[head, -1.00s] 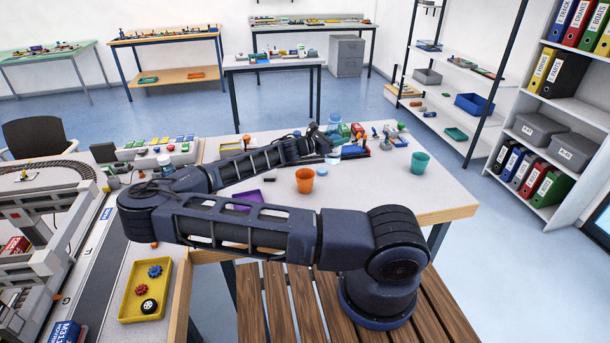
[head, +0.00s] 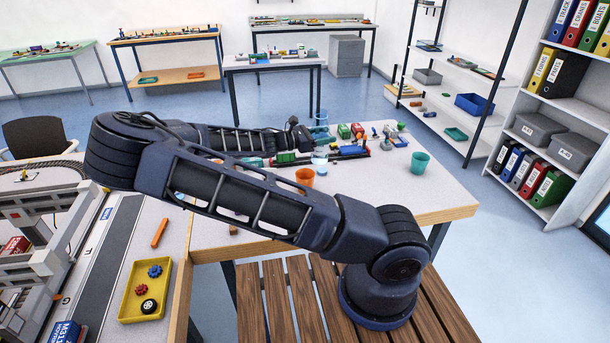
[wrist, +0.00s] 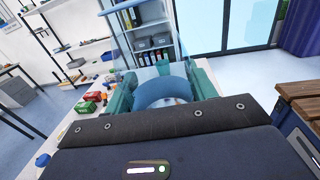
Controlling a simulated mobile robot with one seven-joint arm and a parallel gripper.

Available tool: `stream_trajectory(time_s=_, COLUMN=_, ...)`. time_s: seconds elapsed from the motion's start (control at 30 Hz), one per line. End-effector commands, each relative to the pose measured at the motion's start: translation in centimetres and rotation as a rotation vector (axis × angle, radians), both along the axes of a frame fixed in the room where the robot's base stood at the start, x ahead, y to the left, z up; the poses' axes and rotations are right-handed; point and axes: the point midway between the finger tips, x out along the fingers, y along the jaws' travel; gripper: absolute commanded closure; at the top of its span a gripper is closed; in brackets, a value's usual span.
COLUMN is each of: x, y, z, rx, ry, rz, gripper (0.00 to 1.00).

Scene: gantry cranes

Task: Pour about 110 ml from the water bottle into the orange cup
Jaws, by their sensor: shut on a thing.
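The orange cup (head: 305,177) stands on the light table in the head view, its lower part hidden behind my arm. My gripper (head: 316,140) is just behind and above it, shut on the water bottle (head: 320,163). The bottle is pale blue and see-through and looks about upright. Its top rises above the gripper and its lower end is just right of and behind the cup. In the wrist view my gripper's teal fingers (wrist: 160,92) flank the bottle's blue round body (wrist: 165,88). The water level cannot be made out.
A teal cup (head: 420,163) stands to the right on the same table. Toy train parts (head: 344,152) and small coloured pieces lie behind the cups. A yellow tray (head: 146,290) sits at the lower left beside an orange stick (head: 160,233). The table's right front is clear.

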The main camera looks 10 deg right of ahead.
Motion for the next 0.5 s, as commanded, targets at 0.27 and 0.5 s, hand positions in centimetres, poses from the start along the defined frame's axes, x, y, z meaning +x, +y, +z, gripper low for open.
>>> stream_trajectory(time_s=0.27, x=-1.5, y=2.1, z=2.0, rx=0.004, ry=0.0, rz=-0.024, gripper=0.73)
stream_trajectory(time_s=0.5, x=-2.7, y=3.9, z=3.9, rx=0.003, ry=-0.001, rz=-0.037, gripper=0.73)
